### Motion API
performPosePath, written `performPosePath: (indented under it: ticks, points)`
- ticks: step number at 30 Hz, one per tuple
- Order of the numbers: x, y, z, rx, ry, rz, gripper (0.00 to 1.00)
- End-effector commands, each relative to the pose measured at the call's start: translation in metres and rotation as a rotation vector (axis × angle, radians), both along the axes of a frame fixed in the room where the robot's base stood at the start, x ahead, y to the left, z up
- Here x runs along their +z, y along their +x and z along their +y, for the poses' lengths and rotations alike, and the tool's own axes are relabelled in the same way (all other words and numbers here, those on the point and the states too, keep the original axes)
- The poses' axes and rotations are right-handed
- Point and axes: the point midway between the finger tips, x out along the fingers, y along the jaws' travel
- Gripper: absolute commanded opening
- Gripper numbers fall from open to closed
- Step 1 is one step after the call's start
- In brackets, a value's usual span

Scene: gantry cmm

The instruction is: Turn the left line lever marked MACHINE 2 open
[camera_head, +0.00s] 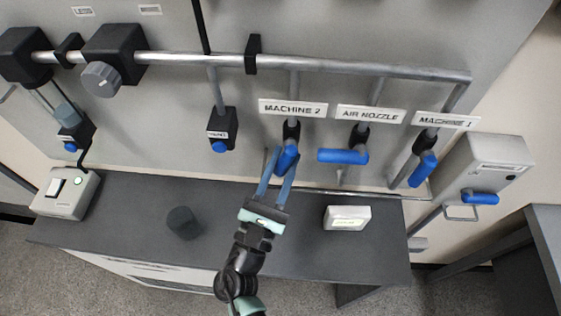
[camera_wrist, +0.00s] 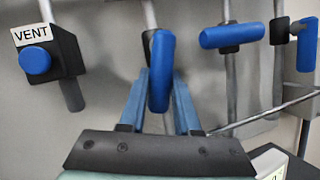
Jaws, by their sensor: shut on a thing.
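The blue lever under the MACHINE 2 label (camera_head: 292,108) is the leftmost of the blue levers on the wall pipes. The MACHINE 2 lever (camera_head: 288,157) points down along its pipe, tilted a little in the head view. It also shows in the wrist view (camera_wrist: 160,70), its lower part between my fingers. My gripper (camera_head: 279,160) reaches up from below with its two blue fingers shut on this lever. The lever's black valve body is partly hidden behind the handle.
To the right, the AIR NOZZLE lever (camera_head: 343,156) lies crosswise and the MACHINE 1 lever (camera_head: 422,169) hangs down. A black VENT block (camera_head: 221,128) with a blue button is to the left. Below, the dark bench (camera_head: 130,215) holds a white box (camera_head: 347,217) and a dark cylinder (camera_head: 184,222).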

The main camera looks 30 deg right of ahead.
Motion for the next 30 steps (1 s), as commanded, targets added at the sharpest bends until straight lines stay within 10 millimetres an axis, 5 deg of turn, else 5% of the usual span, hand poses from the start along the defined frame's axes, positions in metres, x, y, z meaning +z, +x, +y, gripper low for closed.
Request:
performPosePath:
  ticks: [16, 17, 21, 30]
  points:
    - [-0.0011, -0.0008, -0.0004, 0.001, -0.019, 0.016, 0.00]
    - [-0.0011, -0.0008, -0.0004, 0.001, -0.019, 0.016, 0.36]
    - [-0.0009, -0.0007, -0.0006, 0.001, -0.019, 0.015, 0.61]
    - [-0.0011, -0.0012, 0.0000, 0.000, -0.019, 0.013, 0.61]
